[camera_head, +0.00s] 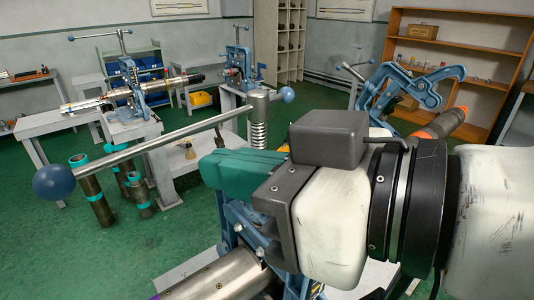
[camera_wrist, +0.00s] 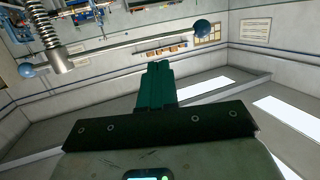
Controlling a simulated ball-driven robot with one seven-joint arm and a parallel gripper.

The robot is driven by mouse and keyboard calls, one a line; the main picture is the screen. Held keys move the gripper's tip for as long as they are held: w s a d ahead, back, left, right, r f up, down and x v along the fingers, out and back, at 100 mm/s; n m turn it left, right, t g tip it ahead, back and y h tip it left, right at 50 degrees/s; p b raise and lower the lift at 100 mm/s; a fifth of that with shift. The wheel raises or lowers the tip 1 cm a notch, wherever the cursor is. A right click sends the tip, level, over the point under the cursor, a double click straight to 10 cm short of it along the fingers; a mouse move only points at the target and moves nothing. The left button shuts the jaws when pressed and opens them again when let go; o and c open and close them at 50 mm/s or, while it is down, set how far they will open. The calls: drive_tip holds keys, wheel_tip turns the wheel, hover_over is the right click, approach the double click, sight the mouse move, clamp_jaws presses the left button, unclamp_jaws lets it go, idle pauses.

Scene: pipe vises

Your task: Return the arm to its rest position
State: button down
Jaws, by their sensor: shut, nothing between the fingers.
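My gripper (camera_head: 212,168) extends leftward from my arm in the head view, its green fingers together and empty. In the wrist view the shut fingers (camera_wrist: 158,72) point up the picture, with nothing between them. In the head view the near pipe vise has a long handle bar (camera_head: 150,145) with blue ball ends, passing just above and left of the fingers. Its screw (camera_head: 258,120) rises behind them. My gripper hides much of this blue vise frame; I cannot tell whether it touches. The handle (camera_wrist: 130,46) and screw (camera_wrist: 50,42) also show in the wrist view.
A metal pipe (camera_head: 215,280) lies in the near vise. Another vise (camera_head: 405,90) stands behind my arm at right. More vises (camera_head: 130,85) are on benches at left, with upright pipes (camera_head: 92,192) on the floor. Green floor (camera_head: 100,265) is open at lower left.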

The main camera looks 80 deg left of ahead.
drive_tip(key=shift+s+d+v, duration=0.1)
drive_tip(key=shift+v, duration=0.7)
drive_tip(key=shift+s+d+v, duration=0.1)
drive_tip(key=shift+s+v, duration=0.05)
drive_tip(key=shift+v, duration=0.65)
